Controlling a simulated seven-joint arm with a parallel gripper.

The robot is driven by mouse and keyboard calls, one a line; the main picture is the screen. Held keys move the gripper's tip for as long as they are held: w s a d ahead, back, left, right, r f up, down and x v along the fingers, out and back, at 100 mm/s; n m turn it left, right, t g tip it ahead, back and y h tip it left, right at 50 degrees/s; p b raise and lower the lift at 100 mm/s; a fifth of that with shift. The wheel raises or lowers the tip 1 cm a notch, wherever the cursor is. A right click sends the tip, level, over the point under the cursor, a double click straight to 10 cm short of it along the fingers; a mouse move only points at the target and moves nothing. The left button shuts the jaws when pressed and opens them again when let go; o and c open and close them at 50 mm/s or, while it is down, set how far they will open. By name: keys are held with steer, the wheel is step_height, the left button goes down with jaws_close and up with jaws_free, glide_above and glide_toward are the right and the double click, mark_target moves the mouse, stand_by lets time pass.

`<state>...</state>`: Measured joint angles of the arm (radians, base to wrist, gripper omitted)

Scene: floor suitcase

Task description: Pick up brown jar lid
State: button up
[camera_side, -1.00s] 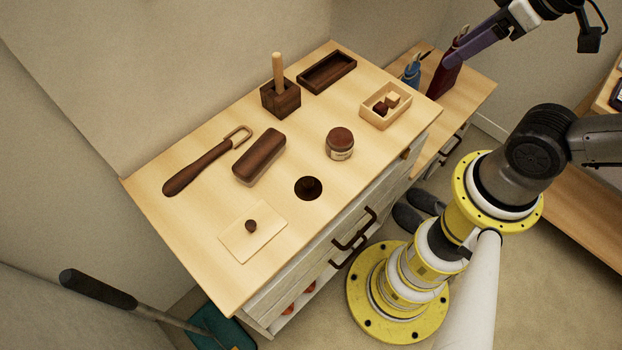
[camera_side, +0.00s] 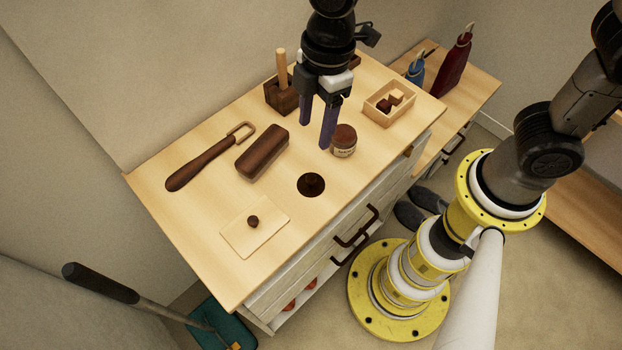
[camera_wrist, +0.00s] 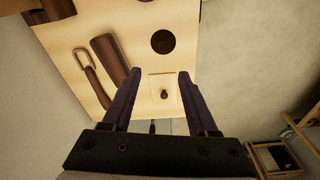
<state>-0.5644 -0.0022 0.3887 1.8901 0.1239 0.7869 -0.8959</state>
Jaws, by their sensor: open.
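A small labelled jar with a brown lid (camera_side: 344,132) stands upright on the wooden top in the side view. In the wrist view the open fingers (camera_wrist: 160,72) frame the knobbed board.
A pale board with a dark knob (camera_side: 254,228), a brown brush (camera_side: 262,152) and a long-handled tool (camera_side: 205,163) lie on the top. The front right corner is clear.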

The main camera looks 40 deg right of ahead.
glide_above(311, 177)
steer(key=f, duration=0.8)
steer(key=shift+w+d, duration=0.2)
steer(key=shift+d, duration=0.1)
steer(key=shift+s+a+f, duration=0.1)
steer(key=shift+f, duration=1.25)
steer(key=shift+s+a+f, duration=0.1)
steer(key=shift+f, duration=1.25)
jaws_close()
